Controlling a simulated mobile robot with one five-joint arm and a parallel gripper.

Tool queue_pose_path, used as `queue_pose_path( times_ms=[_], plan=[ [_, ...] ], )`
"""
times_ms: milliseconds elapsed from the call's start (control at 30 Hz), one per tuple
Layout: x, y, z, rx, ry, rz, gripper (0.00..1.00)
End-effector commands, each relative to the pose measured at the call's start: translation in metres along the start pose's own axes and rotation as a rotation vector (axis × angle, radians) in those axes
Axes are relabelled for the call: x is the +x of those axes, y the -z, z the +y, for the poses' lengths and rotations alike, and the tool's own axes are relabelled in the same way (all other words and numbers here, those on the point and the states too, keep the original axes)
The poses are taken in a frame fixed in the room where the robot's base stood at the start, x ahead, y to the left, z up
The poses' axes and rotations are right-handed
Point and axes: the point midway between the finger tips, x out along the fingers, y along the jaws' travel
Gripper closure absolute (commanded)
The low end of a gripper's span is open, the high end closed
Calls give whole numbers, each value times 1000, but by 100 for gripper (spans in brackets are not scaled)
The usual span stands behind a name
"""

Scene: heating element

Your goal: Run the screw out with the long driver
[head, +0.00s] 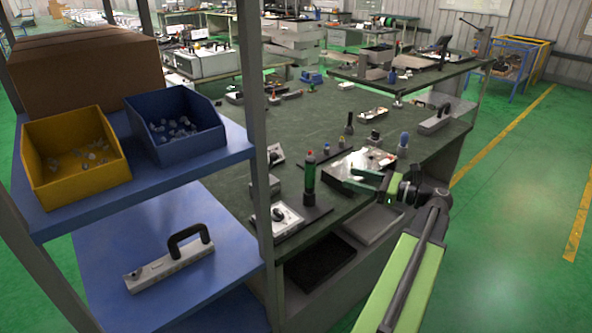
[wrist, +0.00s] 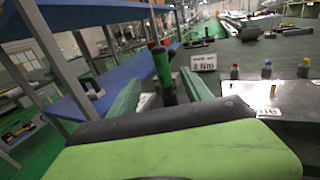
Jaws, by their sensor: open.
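My gripper (head: 352,178) is open and empty, to the right of the driver in the head view. Its fingers (wrist: 162,82) are spread apart in the wrist view. A pale metal plate (head: 350,163) lies on the bench behind my gripper; it also shows in the wrist view (wrist: 240,92). I cannot make out the screw clearly.
Several small colour-capped pieces, one blue (wrist: 267,69), stand behind the plate. A white label block (wrist: 204,63) stands beyond the driver. A blue shelf rack (head: 190,240) with yellow (head: 75,180) and blue bins is at left. The far bench middle is fairly clear.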

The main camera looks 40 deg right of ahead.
Motion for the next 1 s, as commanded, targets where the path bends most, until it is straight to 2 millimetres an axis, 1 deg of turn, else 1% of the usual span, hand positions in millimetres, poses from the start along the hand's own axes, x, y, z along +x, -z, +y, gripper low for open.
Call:
queue_pose_path(
  times_ms=[133, 233, 267, 500, 600, 700, 800, 933, 1000],
  plan=[
    [4, 0, 1, 0, -5, 0, 43],
    [16, 0, 1, 0, -7, 0, 43],
    [22, 0, 2, 0, -8, 0, 43],
    [84, 0, 2, 0, -10, 0, 43],
    [105, 0, 2, 0, -9, 0, 43],
    [120, 0, 2, 0, -8, 0, 43],
    [125, 0, 1, 0, -5, 0, 43],
    [127, 0, 1, 0, -5, 0, 43],
    [132, 0, 1, 0, -7, 0, 43]
  ],
)
